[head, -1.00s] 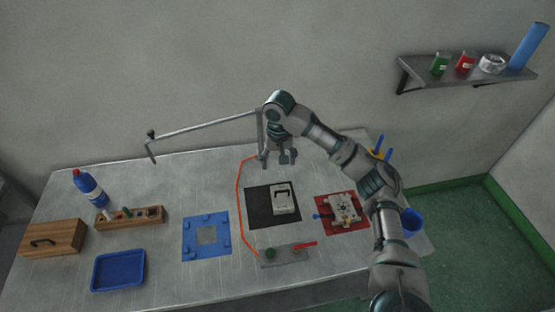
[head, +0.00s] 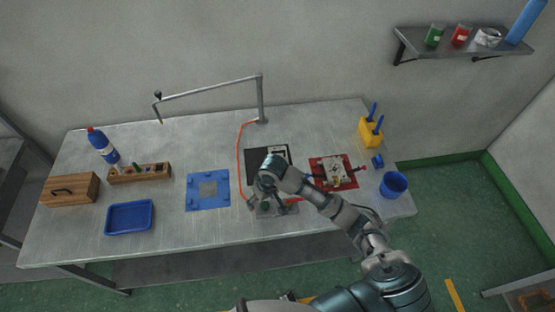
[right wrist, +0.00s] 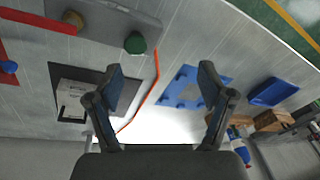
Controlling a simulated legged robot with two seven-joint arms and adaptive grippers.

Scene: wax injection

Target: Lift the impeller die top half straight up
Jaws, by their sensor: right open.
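A pale grey block (head: 280,152), with a dark handle in the earlier head view, sits on a black mat (head: 254,164); my right arm partly hides it. The block also shows in the right wrist view (right wrist: 74,98), left of the fingers. A grey metal die-like assembly (head: 333,171) with small coloured parts sits on a red mat (head: 318,164) to the right. I cannot tell for certain which is the impeller die. My right gripper (right wrist: 160,74) is open and empty, its fingers spread apart. In the head view it is over the grey control panel (head: 284,209), in front of the black mat. My left gripper is not in view.
A blue plate (head: 191,190), a blue tray (head: 130,217), a wooden rack (head: 150,174), a wooden box (head: 70,190) and a bottle (head: 103,146) stand to the left. A red cable (head: 239,150) runs beside the black mat. A blue cup (head: 393,184) stands at the right edge.

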